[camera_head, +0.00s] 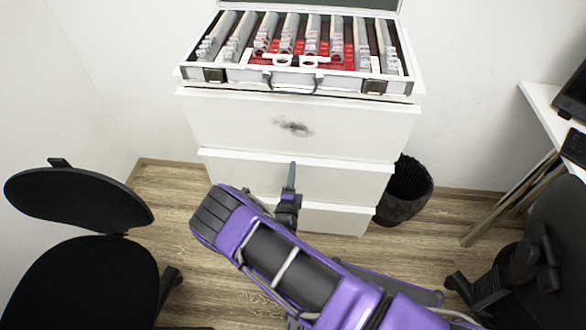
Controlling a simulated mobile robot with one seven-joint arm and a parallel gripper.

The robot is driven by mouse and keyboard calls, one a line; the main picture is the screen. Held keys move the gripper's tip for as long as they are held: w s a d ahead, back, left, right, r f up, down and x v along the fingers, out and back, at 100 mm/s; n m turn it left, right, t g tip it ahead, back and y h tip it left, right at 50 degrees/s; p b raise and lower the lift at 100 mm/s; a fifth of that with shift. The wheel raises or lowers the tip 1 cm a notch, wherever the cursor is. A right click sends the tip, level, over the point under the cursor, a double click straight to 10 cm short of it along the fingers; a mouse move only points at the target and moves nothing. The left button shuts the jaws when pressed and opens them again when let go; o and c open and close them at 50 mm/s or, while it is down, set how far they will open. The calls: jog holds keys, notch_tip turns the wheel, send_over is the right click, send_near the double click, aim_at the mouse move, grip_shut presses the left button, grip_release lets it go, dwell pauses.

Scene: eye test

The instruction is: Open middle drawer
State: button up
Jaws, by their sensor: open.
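A white cabinet with three stacked drawers stands against the back wall. The middle drawer (345,177) is a plain white front below the top drawer (225,120). It looks closed, and no handle shows on its visible part. The bottom drawer (335,219) is partly hidden by my arm. My gripper (291,172) is in front of the middle drawer, near the centre of its width, with its fingers pointing toward the upper part of that front. Its jaws are seen nearly edge-on and look empty. I cannot tell whether they touch the drawer.
An open case (225,74) of lens strips lies on the cabinet. A black bin (405,193) stands right of it. A black chair (75,200) is at left, another dark chair (545,255) at right below a white desk (548,100). Wooden floor (175,185) is clear left of the cabinet.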

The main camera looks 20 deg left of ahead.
jog(key=shift+x, duration=1.2)
grip_shut()
dwell(0.6)
